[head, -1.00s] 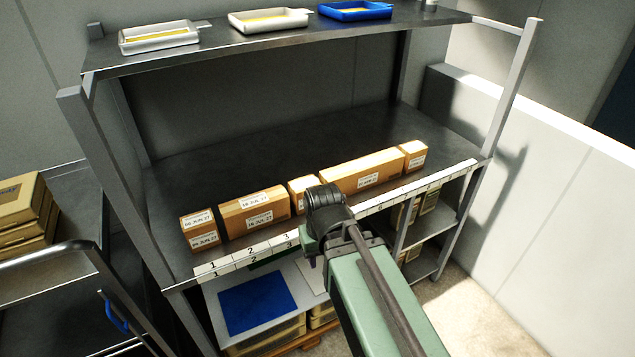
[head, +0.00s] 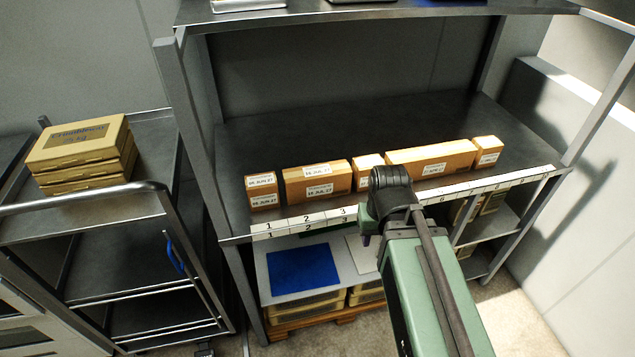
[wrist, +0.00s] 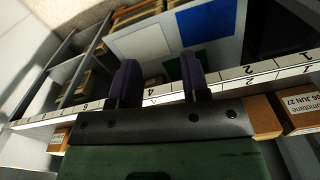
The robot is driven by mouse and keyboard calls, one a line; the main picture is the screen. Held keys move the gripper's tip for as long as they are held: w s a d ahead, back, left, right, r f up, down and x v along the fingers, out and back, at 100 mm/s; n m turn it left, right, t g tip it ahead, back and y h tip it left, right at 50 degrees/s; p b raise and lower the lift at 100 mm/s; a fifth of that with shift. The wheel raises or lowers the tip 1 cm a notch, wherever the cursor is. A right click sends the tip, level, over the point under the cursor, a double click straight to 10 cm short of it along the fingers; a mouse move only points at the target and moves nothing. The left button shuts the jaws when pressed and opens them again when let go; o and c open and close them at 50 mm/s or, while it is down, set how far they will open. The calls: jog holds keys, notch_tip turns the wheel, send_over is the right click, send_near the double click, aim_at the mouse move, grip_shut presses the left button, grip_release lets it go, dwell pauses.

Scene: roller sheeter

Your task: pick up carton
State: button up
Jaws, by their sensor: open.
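Several brown cartons with white date labels stand in a row along the front of the middle shelf (head: 400,115). From left to right in the head view are a small carton (head: 262,180), a longer one (head: 318,193), a small one (head: 369,165), a long one (head: 430,170) and a small one (head: 487,151). My gripper (head: 366,236) is in front of the shelf's numbered edge, near the middle carton. In the wrist view its two dark fingers (wrist: 158,68) are apart with nothing held between them. Two cartons (wrist: 303,108) (wrist: 262,118) show at the right there.
A numbered strip (head: 300,222) runs along the shelf's front edge. A steel trolley (head: 90,210) at left carries a stack of tan boxes (head: 85,145). Below the shelf is a grey board with a blue sheet (head: 304,271). The shelf behind the cartons is clear.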

dwell(0.4)
jog(key=o, duration=1)
jog(key=shift+c, duration=0.2)
jog(key=shift+r, duration=0.1)
